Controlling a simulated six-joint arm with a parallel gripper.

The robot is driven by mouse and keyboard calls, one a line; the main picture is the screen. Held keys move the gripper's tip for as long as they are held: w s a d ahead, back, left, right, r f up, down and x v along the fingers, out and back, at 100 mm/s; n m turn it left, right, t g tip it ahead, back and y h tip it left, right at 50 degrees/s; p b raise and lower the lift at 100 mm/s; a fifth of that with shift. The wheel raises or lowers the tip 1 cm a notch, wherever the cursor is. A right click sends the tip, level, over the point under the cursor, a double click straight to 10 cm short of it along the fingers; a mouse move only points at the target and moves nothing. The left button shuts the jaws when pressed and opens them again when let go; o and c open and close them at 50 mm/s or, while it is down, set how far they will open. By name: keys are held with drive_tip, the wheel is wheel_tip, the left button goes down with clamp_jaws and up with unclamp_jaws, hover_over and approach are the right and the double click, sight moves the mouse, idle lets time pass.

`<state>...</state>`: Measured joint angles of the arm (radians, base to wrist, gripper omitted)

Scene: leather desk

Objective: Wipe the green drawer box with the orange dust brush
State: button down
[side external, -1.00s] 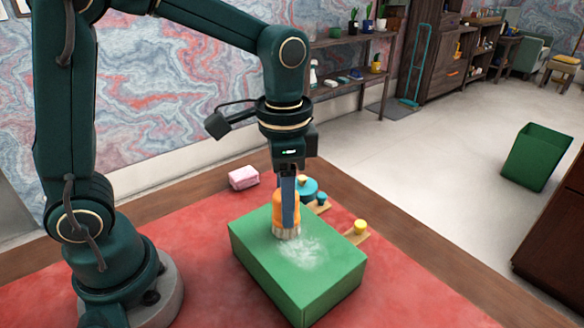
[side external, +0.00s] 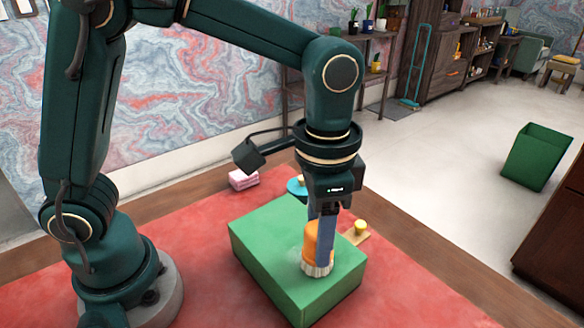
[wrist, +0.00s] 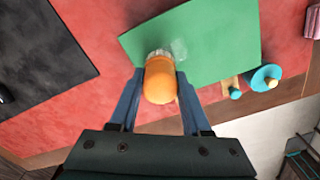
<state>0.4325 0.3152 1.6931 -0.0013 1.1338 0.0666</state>
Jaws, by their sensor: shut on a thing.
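The green drawer box (side external: 275,245) sits on the red desk top, and its top also fills the upper middle of the wrist view (wrist: 205,35). My gripper (side external: 322,238) is shut on the orange dust brush (side external: 310,240), one blue finger on each side of it in the wrist view (wrist: 160,82). The brush is upright, pale bristles down, over the right front part of the box top, and appears to touch it. A faint pale dust patch (wrist: 179,49) shows beside the bristles in the wrist view. The fingers hide part of the brush in the side view.
A pink block (side external: 243,179) lies behind the box. A blue round thing (side external: 297,187) and a yellow-knobbed wooden piece (side external: 356,233) stand close behind and right of it. A dark flat panel (wrist: 35,60) shows left in the wrist view. A green bin (side external: 536,156) is on the floor.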

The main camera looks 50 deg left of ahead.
drive_tip(key=shift+a, duration=5.5)
drive_tip(key=shift+d, duration=5.35)
drive_tip(key=shift+d+r, duration=0.1)
drive_tip(key=shift+d, duration=0.2)
drive_tip(key=shift+a+r, duration=0.1)
drive_tip(key=shift+r, duration=3.85)
